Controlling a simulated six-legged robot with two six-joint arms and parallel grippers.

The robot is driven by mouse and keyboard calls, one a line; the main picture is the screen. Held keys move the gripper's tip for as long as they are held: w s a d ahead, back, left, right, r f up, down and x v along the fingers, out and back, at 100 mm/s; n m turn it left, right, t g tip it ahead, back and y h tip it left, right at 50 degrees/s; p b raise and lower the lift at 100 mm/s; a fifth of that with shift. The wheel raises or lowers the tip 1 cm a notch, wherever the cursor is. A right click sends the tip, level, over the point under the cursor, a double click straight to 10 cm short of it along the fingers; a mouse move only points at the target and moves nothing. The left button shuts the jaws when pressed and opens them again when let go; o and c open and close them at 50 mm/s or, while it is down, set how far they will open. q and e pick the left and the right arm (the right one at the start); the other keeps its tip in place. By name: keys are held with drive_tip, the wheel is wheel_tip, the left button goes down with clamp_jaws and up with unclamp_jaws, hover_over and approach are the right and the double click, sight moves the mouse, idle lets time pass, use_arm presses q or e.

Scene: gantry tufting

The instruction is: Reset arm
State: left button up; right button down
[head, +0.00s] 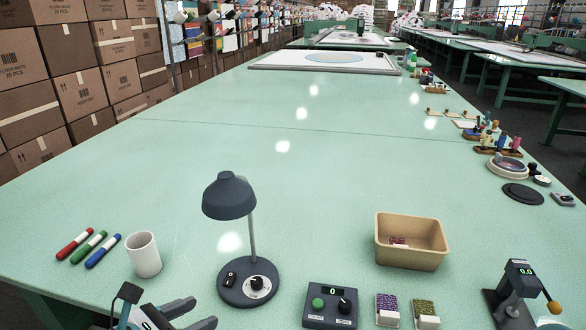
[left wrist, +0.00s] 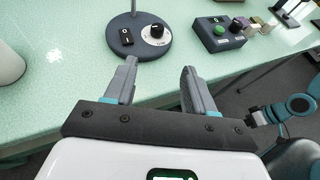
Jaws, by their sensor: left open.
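My left gripper (head: 193,312) is at the bottom left of the head view, in front of the desk lamp (head: 248,288). In the left wrist view its two fingers (left wrist: 157,72) stand apart with nothing between them. They point toward the lamp base (left wrist: 138,36), near the table's front edge. My right gripper does not show in the head view, and I cannot make it out in the left wrist view.
A white mug (head: 144,255) and three markers (head: 89,247) lie left of the lamp. A control box (head: 330,306), a tan bin (head: 411,241), two small patterned blocks (head: 406,311) and a gauge (head: 514,292) stand to its right. The table's middle is clear.

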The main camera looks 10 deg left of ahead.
use_arm(q)
drive_tip(key=s+d+f+m+g+p, duration=0.3)
drive_tip(key=s+d+f+m, duration=0.1)
drive_tip(key=f+m, duration=0.4)
drive_tip(key=s+d+f+m+g+y+p, duration=0.1)
drive_tip(key=s+d+f+m+g, duration=0.3)
drive_tip(key=f+m, duration=0.4)
drive_tip(key=s+d+f+m+g+y+p, duration=0.1)
drive_tip(key=s+d+f+m+g+p, duration=0.2)
drive_tip(key=f+m, duration=0.6)
drive_tip(key=s+m+g+p, duration=0.1)
drive_tip(key=m, duration=0.2)
drive_tip(key=shift+s+d+p, duration=0.2)
drive_tip(key=shift+d+p, duration=0.15)
drive_tip(key=shift+d, duration=0.05)
drive_tip(key=shift+f, duration=0.1)
